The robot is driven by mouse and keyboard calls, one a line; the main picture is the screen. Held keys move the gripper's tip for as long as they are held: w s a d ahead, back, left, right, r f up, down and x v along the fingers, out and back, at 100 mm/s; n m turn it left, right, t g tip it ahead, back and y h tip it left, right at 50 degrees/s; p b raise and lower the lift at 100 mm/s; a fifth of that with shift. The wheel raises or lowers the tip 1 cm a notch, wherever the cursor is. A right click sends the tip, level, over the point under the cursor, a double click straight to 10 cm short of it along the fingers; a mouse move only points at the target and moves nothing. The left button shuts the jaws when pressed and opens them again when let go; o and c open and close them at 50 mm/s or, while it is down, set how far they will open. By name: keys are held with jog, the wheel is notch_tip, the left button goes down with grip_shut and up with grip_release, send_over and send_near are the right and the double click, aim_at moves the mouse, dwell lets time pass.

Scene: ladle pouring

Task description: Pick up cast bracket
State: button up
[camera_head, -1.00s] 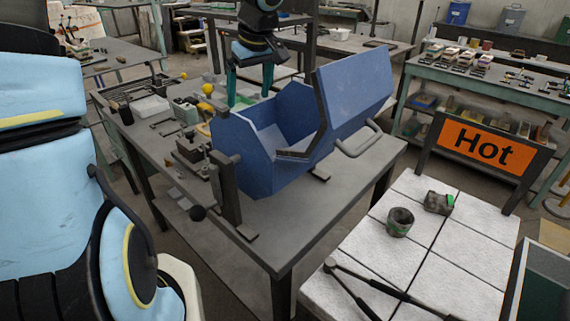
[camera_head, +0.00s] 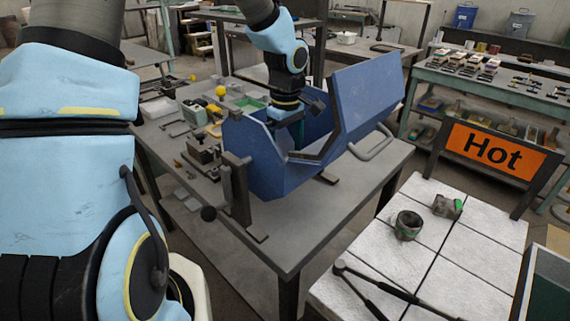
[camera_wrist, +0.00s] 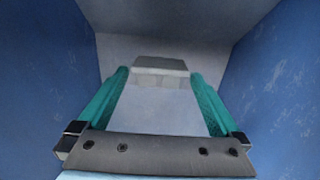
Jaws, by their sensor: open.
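In the wrist view, a pale grey block (camera_wrist: 160,65), which I take for the cast bracket, lies at the bottom of the blue open-lidded box (camera_head: 262,172). The box stands on the grey table, and its blue walls (camera_wrist: 265,85) flank the wrist view. My gripper (camera_wrist: 160,77) is open, with one teal finger on each side of the block in the picture. I see no contact between the fingers and the block.
The raised lid (camera_head: 368,95) stands on the box's right, close to my wrist. A black post (camera_head: 236,190) is at its left front. Small parts and a yellow knob (camera_head: 220,91) lie left. A tiled table with a cup (camera_head: 408,226) and the Hot sign (camera_head: 492,149) are right.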

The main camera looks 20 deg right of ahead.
jog(key=shift+f, duration=1.5)
jog(key=shift+c, duration=0.2)
jog(key=c, duration=1.2)
